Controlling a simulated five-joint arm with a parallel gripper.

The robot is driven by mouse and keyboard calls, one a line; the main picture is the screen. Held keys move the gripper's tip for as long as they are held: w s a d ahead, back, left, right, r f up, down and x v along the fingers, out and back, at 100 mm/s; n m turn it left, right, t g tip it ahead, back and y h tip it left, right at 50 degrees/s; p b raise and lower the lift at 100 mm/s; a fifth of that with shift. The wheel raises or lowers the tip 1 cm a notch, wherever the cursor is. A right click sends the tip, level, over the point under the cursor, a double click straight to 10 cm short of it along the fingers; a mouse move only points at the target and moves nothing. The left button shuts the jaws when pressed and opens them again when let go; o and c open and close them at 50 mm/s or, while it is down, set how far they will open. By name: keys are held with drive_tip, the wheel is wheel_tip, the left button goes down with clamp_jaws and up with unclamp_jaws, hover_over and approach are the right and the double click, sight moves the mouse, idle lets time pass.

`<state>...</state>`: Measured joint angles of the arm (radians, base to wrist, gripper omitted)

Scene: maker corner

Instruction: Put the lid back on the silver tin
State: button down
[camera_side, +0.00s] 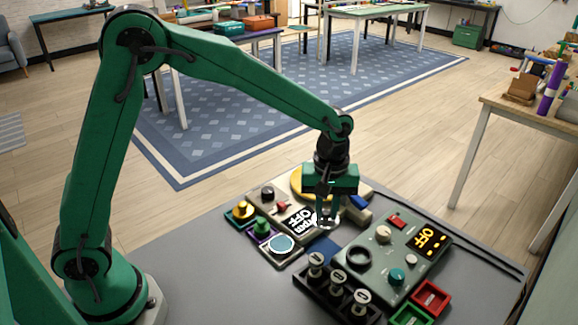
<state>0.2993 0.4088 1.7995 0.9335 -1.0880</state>
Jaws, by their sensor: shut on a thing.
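My gripper (328,212) points down over the middle of the crowded bench and is shut on a small silvery thing (329,223). The fingers hide much of it, and I cannot tell whether it is the tin's lid or part of the tin. I cannot pick out the silver tin for sure; the clutter around the fingertips is small and partly covered. I cannot tell whether the held thing touches what is below it.
A panel with a white OFF label (300,220) is left of my gripper. A grey box with an orange OFF display (426,240) is at the right. A black rack (322,292) of several capped pieces, a red tray (432,298) and a green tray (411,315) are nearer. The bench's left part is clear.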

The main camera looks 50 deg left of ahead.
drive_tip(key=s+a+n, duration=0.1)
drive_tip(key=s+a, duration=0.5)
drive_tip(key=s, duration=0.1)
drive_tip(key=shift+s+a+f, duration=0.15)
drive_tip(key=shift+s+a, duration=0.1)
drive_tip(key=shift+f, duration=0.15)
drive_tip(key=shift+f, duration=3.05)
drive_tip(key=shift+f, duration=0.15)
idle(0.5)
drive_tip(key=c, duration=0.8)
unclamp_jaws()
drive_tip(key=shift+o, duration=0.2)
drive_tip(key=shift+r, duration=0.2)
wheel_tip(320, 180, up, 7)
drive_tip(key=shift+f, duration=0.2)
idle(0.5)
